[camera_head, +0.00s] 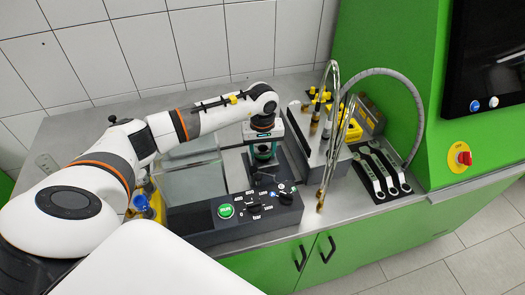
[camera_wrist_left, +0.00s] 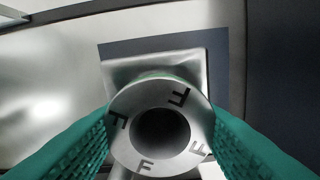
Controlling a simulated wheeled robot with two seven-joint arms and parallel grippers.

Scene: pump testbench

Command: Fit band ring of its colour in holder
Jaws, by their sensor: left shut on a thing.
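My left gripper (camera_head: 263,154) reaches down over the bench behind the black control box. In the left wrist view, its green ribbed fingers (camera_wrist_left: 160,130) are shut on a round metal part (camera_wrist_left: 129,98) with a central hole and several dark F marks on its face. A thin green edge shows behind the upper rim of this part. A square metal block (camera_wrist_left: 120,67) is seen behind it, and I cannot tell whether they touch. I cannot make out a separate band ring or its holder in the head view. My right gripper is not in view.
The control box (camera_head: 245,218) with a green button and knobs stands in front. A clear tank (camera_head: 190,178) is left of my gripper. Curved metal pipes (camera_head: 329,130) and a rack of wrenches (camera_head: 382,172) are to the right. The bench front edge is near.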

